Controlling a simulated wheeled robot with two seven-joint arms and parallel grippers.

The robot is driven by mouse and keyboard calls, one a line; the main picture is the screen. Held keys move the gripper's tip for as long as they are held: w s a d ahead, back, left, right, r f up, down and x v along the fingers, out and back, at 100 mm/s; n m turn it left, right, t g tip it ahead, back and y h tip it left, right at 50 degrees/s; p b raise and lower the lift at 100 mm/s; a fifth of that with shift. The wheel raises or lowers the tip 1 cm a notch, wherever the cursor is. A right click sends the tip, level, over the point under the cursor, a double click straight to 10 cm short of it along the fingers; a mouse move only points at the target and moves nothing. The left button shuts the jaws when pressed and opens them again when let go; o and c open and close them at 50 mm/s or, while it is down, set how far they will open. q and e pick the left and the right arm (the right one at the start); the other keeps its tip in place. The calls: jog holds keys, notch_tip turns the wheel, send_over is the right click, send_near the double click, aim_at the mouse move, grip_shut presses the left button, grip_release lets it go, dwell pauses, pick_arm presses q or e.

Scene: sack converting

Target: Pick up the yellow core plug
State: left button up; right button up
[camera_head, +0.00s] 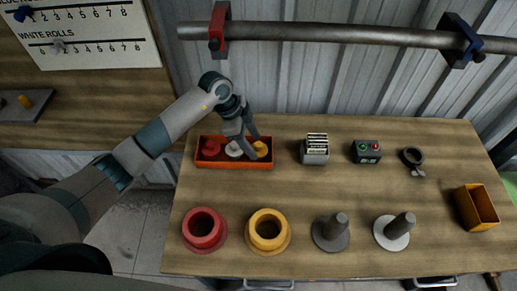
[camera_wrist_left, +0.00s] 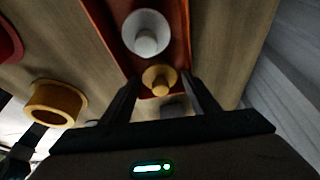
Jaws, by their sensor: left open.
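The yellow core plug (camera_head: 261,148) sits at the right end of an orange-red tray (camera_head: 228,165), beside a white plug (camera_head: 234,149) and a red plug (camera_head: 210,147). My left gripper (camera_head: 247,147) is over the tray, its fingers reaching down close to the yellow plug. In the left wrist view the yellow plug (camera_wrist_left: 158,79) lies just ahead of the two spread fingertips (camera_wrist_left: 163,80), with the white plug (camera_wrist_left: 146,34) beyond it. The left gripper is open with nothing held. My right gripper is not in view.
A red ring (camera_head: 204,230) and a yellow ring (camera_head: 268,231) stand at the front left of the table. A dark spindle (camera_head: 331,234) and a pale-based one (camera_head: 392,233) stand to their right. A card holder (camera_head: 315,150), button box (camera_head: 366,151) and yellow bin (camera_head: 477,207) are farther right.

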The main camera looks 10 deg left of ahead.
aim_at(259, 149)
pick_arm(q)
jog(key=x, duration=0.1)
jog(key=p+x, duration=0.1)
jog(key=x, duration=0.1)
jog(key=shift+d+r, duration=0.1)
jog(key=shift+d, duration=0.2)
jog(key=shift+d+f, duration=0.1)
jog(key=shift+f, duration=0.25)
jog(key=shift+c, duration=0.2)
jog(key=c, duration=0.7)
